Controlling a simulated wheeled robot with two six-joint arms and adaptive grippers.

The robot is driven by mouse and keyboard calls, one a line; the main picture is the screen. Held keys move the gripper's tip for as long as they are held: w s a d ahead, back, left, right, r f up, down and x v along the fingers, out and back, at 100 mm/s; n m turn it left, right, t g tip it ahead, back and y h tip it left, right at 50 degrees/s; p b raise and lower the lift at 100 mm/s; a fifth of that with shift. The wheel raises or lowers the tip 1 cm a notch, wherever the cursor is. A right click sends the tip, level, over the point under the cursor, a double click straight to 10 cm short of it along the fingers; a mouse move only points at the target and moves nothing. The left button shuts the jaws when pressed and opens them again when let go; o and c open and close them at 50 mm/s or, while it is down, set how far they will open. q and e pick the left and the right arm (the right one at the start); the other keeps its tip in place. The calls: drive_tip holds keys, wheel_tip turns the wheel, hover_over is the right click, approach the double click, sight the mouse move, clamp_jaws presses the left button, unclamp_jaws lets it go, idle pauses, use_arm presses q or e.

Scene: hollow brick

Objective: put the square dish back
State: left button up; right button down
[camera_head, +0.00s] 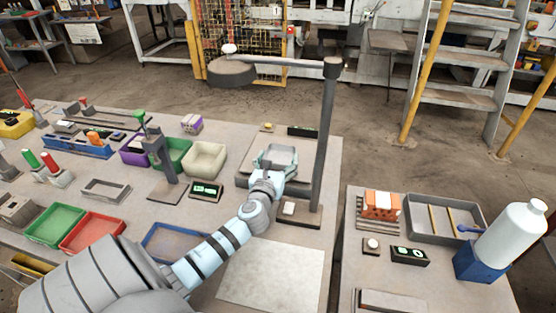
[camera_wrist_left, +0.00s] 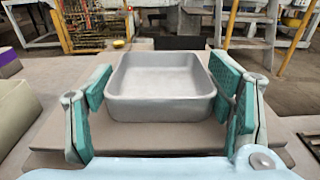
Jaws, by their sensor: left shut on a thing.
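The square dish (camera_head: 282,153) is pale grey with rounded corners and looks empty. It also shows large in the left wrist view (camera_wrist_left: 160,108), upright and level. My left gripper (camera_head: 274,162) is shut on the dish, with a teal-padded finger at each side of it. The dish is over a flat grey platform (camera_head: 249,178) beside the dark post; I cannot tell whether it touches the platform. My right gripper is not in view.
A dark post (camera_head: 326,130) rises just right of the dish, with an arm and round head reaching left. A cream bin (camera_head: 205,160) and small display (camera_head: 205,191) stand left. A pale mat (camera_head: 270,278) lies clear in front. A second table with a bottle (camera_head: 510,240) is right.

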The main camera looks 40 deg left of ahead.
use_arm(q)
drive_tip(key=shift+s+r, duration=0.1)
drive_tip(key=shift+r, duration=0.05)
drive_tip(key=shift+f, duration=0.25)
drive_tip(key=o, duration=1.1)
drive_tip(key=shift+o, duration=0.2)
